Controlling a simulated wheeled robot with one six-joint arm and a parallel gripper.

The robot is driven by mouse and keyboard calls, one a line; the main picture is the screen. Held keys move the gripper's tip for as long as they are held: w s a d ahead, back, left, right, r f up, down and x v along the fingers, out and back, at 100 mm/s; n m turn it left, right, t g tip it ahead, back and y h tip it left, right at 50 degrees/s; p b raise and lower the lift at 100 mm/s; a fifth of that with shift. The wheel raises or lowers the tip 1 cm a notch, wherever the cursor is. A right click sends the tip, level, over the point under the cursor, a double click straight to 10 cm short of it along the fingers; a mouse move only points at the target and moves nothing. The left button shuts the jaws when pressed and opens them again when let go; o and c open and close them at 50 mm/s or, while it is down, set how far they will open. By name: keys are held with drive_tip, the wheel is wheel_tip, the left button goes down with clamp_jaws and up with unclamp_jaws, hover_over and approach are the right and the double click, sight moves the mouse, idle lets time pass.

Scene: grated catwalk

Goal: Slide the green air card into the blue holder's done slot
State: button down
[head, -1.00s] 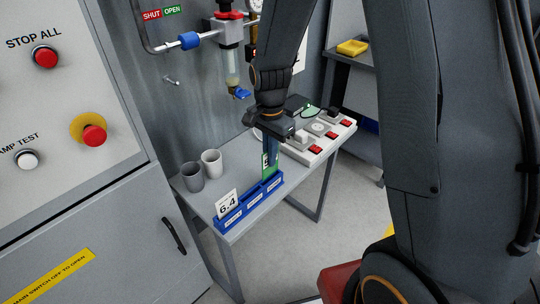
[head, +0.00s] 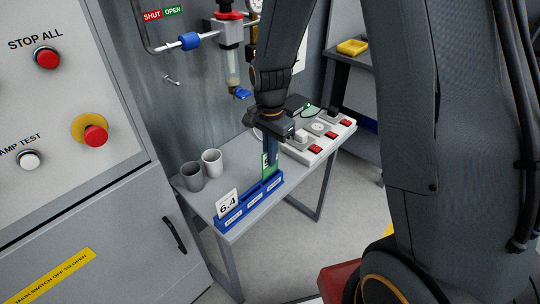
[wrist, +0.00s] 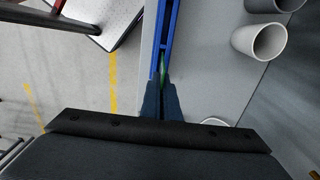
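The blue holder (head: 233,219) lies along the front edge of the small grey table and has several labelled sections, too small to read. A white card marked 6.4 (head: 227,204) stands at its left end. The green air card (head: 266,166) is upright at the holder's right end, its lower edge at or in the holder; I cannot tell how deep. My gripper (head: 273,154) points down over that end, fingers close together on the card. In the wrist view, a green sliver (wrist: 162,62) shows just beyond the fingertips (wrist: 161,84), in line with the blue holder (wrist: 172,25).
A grey cup (head: 192,177) and a white cup (head: 212,163) stand left of the holder. A white switch box (head: 318,147) with red switches lies behind to the right. A valve pipe (head: 231,60) hangs above the table. A grey cabinet (head: 80,220) stands at left.

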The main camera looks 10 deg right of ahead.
sight(270, 175)
drive_tip(key=shift+f, duration=0.15)
drive_tip(key=shift+f+b, duration=1.2)
drive_tip(key=shift+f, duration=1.15)
drive_tip(key=c, duration=1.6)
unclamp_jaws()
drive_tip(key=shift+o, duration=0.2)
drive_tip(key=shift+r, duration=0.15)
drive_tip(key=shift+r+p, duration=3.2)
drive_tip(key=shift+r, duration=0.7)
